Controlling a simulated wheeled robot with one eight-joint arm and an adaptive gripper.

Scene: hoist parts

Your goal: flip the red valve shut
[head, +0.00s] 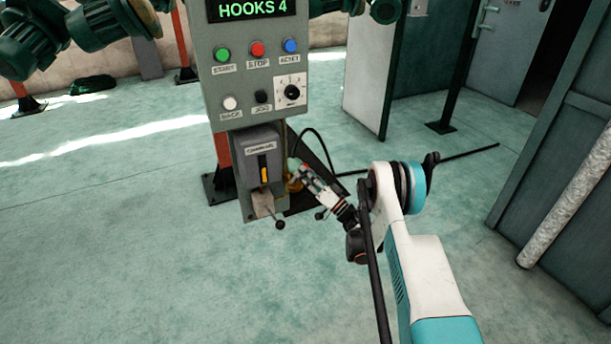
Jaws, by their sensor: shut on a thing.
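The red valve shows only as a small bit of red (304,169) at the right side of the grey control box, above a brass-coloured fitting (293,184). My gripper (300,171) reaches in from the right and is shut at the valve, on its handle as far as I can see. The fingers cover most of the handle, so its angle cannot be told.
The grey control box (257,137) has several buttons, a dial (292,92) and a yellow-marked slot lever (264,174). A black-knobbed lever (280,224) sticks out below. A black cable (325,145) loops behind my gripper. Open floor lies at left.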

